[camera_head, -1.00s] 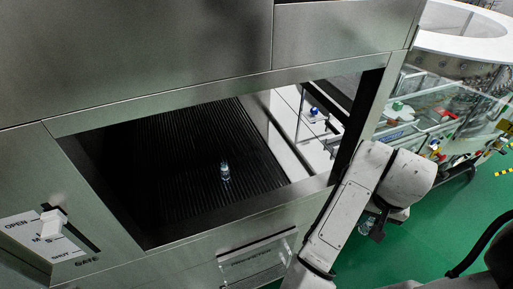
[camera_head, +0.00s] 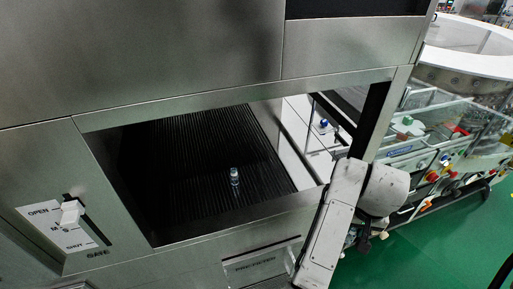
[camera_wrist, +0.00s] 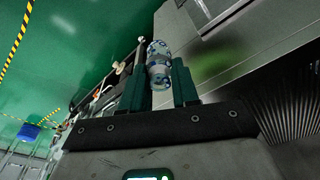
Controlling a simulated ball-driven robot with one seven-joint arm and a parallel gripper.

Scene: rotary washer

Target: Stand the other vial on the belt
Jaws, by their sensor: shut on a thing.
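One small clear vial (camera_head: 235,176) stands upright on the dark ribbed belt (camera_head: 190,170) inside the machine opening. My gripper (camera_wrist: 160,78) shows in the wrist view with its two dark green fingers shut on another clear vial (camera_wrist: 158,52) with blue spots. That vial sticks out past the fingertips, and nothing touches its far end. In the head view my arm is outside the opening, at its right edge, and the held vial cannot be made out there.
The opening has a steel sill (camera_head: 240,219) in front and a post (camera_head: 372,120) at the right. A gate lever (camera_head: 70,213) sits by the OPEN label at the left. Another machine (camera_head: 440,150) stands at the right. The belt around the standing vial is clear.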

